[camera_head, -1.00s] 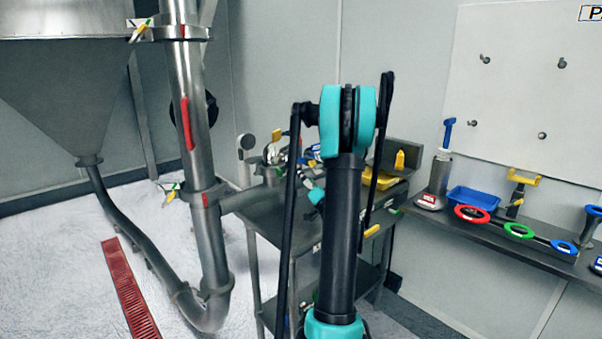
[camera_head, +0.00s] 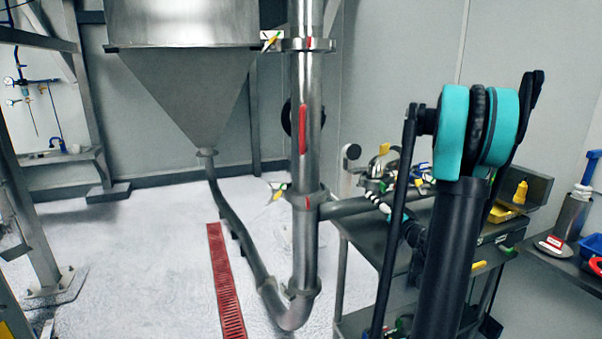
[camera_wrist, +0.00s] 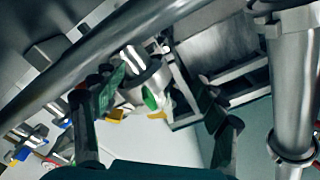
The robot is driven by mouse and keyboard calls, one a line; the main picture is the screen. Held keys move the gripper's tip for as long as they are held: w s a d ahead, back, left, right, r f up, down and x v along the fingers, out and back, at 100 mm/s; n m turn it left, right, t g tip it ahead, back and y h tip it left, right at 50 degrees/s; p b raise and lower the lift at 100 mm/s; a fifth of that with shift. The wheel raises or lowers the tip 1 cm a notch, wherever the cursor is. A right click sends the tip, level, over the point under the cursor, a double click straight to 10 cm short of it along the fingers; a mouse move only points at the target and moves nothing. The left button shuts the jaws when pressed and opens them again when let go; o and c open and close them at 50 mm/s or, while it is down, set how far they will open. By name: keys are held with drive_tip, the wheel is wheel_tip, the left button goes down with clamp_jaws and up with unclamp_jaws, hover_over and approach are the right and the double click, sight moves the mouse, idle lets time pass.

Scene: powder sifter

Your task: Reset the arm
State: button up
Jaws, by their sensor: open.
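In the wrist view my gripper (camera_wrist: 161,101) is open, with one dark green-padded finger at the left and one at the right. A steel cylinder (camera_wrist: 147,78) with a green ring shows between the fingers and behind them. I see no object clamped, and cannot tell how far the cylinder is from the fingers. In the head view my arm rises in front of the steel workbench (camera_head: 364,237) at right, and its teal joint is at the top. My gripper cannot be made out clearly there.
A vertical steel pipe (camera_head: 304,150) stands left of the bench, below and beside a large hopper (camera_head: 185,85). A red floor grate (camera_head: 225,285) lies on the pale floor. A side shelf (camera_head: 555,265) with a blue tray is at the right edge. Floor at the left is open.

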drive_tip(key=s+a+f+n+g+y, duration=0.1)
drive_tip(key=s+a+f+n+g, duration=0.1)
drive_tip(key=s+a+f+g, duration=0.4)
drive_tip(key=s+a+f+n+g, duration=0.3)
drive_tip(key=s+a, duration=0.5)
drive_tip(key=a, duration=0.1)
drive_tip(key=s+d+f+g+h, duration=0.2)
drive_tip(key=s+f+h, duration=0.1)
drive_tip(key=s, duration=0.5)
drive_tip(key=s+d+f+g+h, duration=0.2)
drive_tip(key=s+f, duration=0.3)
drive_tip(key=s, duration=0.3)
drive_tip(key=shift+s+d+f+h, duration=0.15)
drive_tip(key=shift+d+h, duration=0.5)
drive_tip(key=shift+h, duration=0.05)
